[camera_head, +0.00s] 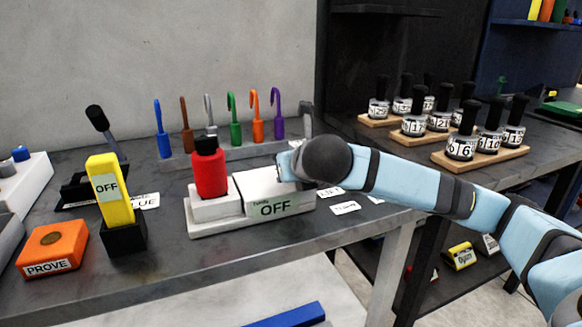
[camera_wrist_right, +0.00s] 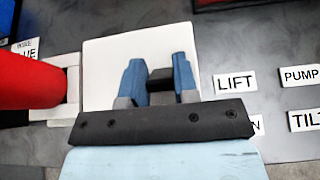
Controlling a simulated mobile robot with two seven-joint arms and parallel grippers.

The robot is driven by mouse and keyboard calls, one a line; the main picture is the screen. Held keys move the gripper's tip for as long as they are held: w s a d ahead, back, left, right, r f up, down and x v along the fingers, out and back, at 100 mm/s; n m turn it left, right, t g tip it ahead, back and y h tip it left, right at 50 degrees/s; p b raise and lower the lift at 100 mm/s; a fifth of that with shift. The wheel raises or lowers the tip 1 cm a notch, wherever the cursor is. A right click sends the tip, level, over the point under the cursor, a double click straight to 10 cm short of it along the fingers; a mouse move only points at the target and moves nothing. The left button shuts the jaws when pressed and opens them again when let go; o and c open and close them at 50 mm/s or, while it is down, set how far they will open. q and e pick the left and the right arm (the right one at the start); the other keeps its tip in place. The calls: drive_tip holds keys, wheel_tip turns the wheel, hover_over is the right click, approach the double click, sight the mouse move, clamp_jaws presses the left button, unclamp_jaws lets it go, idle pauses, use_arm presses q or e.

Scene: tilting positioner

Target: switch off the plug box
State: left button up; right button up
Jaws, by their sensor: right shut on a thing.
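The plug box (camera_head: 265,189) is a white box on a pale base, with an OFF label (camera_head: 273,206) on its front. A red plug (camera_head: 210,172) stands upright in the white block at its left end. In the right wrist view the box's white top (camera_wrist_right: 105,62) lies under my right gripper (camera_wrist_right: 159,84), and the red plug (camera_wrist_right: 28,82) is at left. The blue fingers are shut on a small dark switch handle (camera_wrist_right: 160,76) over the white top. In the head view my wrist hides this grip. My left gripper is not in view.
A yellow OFF block (camera_head: 110,190) in a black holder and an orange PROVE box (camera_head: 52,248) stand at left. Labels (camera_head: 345,208) lie right of the box. Numbered bottles (camera_head: 462,145) stand at right.

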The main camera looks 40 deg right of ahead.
drive_tip(key=o, duration=0.9)
use_arm(q)
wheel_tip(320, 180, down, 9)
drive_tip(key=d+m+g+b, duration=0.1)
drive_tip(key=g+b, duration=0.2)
drive_tip(key=b, duration=0.5)
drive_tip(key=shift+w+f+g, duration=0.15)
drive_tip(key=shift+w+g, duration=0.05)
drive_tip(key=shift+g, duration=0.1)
use_arm(e)
drive_tip(key=shift+v, duration=6.95)
drive_tip(key=shift+d, duration=0.1)
